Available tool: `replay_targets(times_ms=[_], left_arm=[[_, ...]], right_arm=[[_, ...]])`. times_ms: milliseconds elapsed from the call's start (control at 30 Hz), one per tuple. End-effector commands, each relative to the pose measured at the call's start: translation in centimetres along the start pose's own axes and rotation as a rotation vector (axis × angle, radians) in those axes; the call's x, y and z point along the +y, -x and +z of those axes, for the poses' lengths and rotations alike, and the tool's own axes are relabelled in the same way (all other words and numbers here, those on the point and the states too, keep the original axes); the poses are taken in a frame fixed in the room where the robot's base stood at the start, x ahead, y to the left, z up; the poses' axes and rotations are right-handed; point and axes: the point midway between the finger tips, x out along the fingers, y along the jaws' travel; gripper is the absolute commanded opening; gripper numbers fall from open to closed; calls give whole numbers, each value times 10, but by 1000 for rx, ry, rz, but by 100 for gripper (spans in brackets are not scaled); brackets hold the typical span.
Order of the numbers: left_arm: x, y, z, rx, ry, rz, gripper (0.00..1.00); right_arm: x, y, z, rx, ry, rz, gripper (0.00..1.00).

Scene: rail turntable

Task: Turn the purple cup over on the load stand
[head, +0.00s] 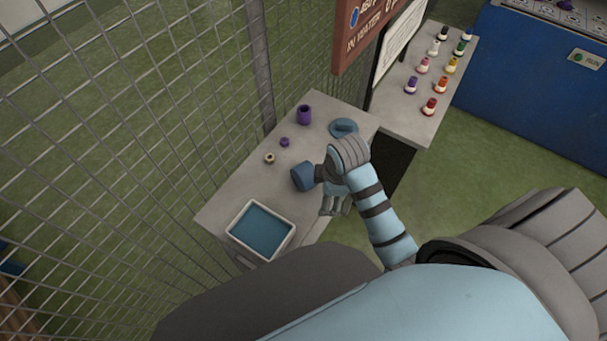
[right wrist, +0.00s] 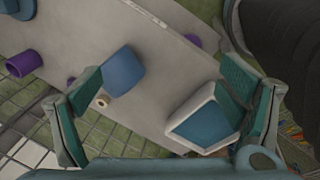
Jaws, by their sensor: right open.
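The purple cup (head: 304,115) stands near the back edge of the grey stand (head: 225,205), by the mesh fence. A dark round top, seemingly its open mouth, faces up. It shows at the left of the right wrist view (right wrist: 24,62). My right gripper (head: 335,208) is over the front of the stand, apart from the purple cup. In the right wrist view its two fingers (right wrist: 160,75) are spread wide with nothing held. A blue cup (head: 302,177) stands beside the gripper; it also shows between the fingers in the wrist view (right wrist: 124,70). My left gripper is out of view.
A blue-lined tray (head: 236,238) lies at the stand's front left. A small purple piece (head: 284,142) and a beige nut-like ring (head: 269,158) lie between. A blue dish (head: 343,127) is at the back right. The mesh fence (head: 150,110) borders the back. Another table (head: 390,106) holds several coloured pieces.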

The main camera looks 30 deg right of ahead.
Motion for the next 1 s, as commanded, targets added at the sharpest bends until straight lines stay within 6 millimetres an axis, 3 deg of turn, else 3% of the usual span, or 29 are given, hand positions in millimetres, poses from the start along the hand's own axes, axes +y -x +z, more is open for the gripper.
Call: replay_targets(times_ms=[133, 300, 367, 600, 1000], left_arm=[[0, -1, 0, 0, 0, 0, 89], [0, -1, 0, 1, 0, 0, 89], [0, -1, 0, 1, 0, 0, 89], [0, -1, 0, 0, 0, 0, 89], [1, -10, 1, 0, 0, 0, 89]], right_arm=[[50, 11, -33, 20, 354, -37, 89], [80, 22, -54, 41, 617, -66, 89], [80, 14, -55, 43, 639, -72, 89], [75, -48, -56, 44, 639, -69, 89], [67, -115, -55, 43, 638, -65, 89]])
